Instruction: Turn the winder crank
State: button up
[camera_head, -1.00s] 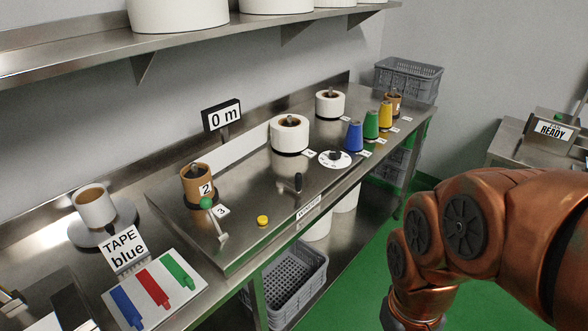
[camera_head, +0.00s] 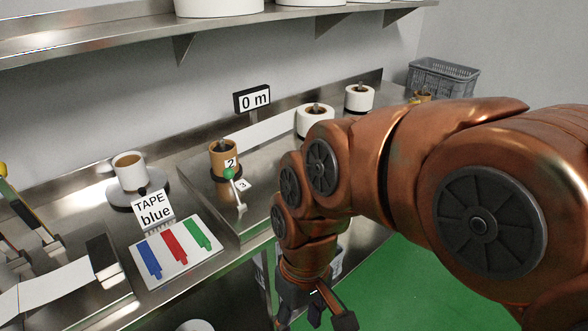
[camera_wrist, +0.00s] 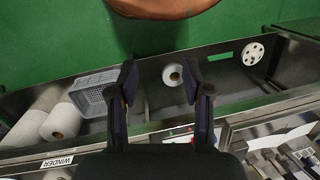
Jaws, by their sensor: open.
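My gripper (camera_head: 315,314) hangs low in front of the bench in the head view, beyond its front edge. In the wrist view my gripper (camera_wrist: 160,84) is open and empty, its two fingers wide apart over the lower shelf. The winder bench (camera_head: 262,208) carries a brown spool (camera_head: 217,161) marked 2 and a lever with a green ball (camera_head: 229,173) by the label 3. The small black-handled crank seen earlier on the bench is hidden behind my arm now. The WINDER label (camera_wrist: 57,162) shows on the bench edge in the wrist view.
A 0 m display (camera_head: 252,97) stands behind. Below the bench are a grey crate (camera_wrist: 90,88) and white rolls (camera_wrist: 61,122). Green floor is free in front.

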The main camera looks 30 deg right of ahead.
jog(key=w+a+f+n+t+y+b, duration=0.1)
jog(key=w+n+t+y+b, duration=0.2)
jog(key=w+b, duration=0.65)
jog(key=w+a+f+n+t+y+b, duration=0.2)
jog(key=w+y+b, duration=0.25)
jog(key=w, duration=0.95)
jog(key=w+d+t+y+b, duration=0.1)
jog(key=w+d+t+b, duration=0.4)
jog(key=d, duration=0.4)
jog(key=w+d+t+y+b, duration=0.1)
jog(key=w+d+t+b, duration=0.15)
jog(key=w+d, duration=0.6)
jog(key=d+f+t+h+b, duration=0.1)
jog(key=d, duration=0.5)
jog(key=d+f+m+t+h+b, duration=0.1)
jog(key=d+t+b, duration=0.1)
jog(key=d, duration=0.5)
jog(key=d+f+t+h+b, duration=0.1)
jog(key=d+t, duration=0.1)
jog(key=d, duration=0.4)
jog(key=shift+w+d+f+b, duration=0.2)
jog(key=shift+w+f+b, duration=0.1)
jog(key=shift+w+b, duration=0.1)
jog(key=shift+w+d+h, duration=0.1)
jog(key=shift+w+h, duration=0.1)
jog(key=shift+h, duration=0.05)
jog(key=x, duration=0.7)
jog(key=shift+w+r+p, duration=0.1)
jog(key=shift+r+p, duration=0.1)
jog(key=shift+p, duration=0.15)
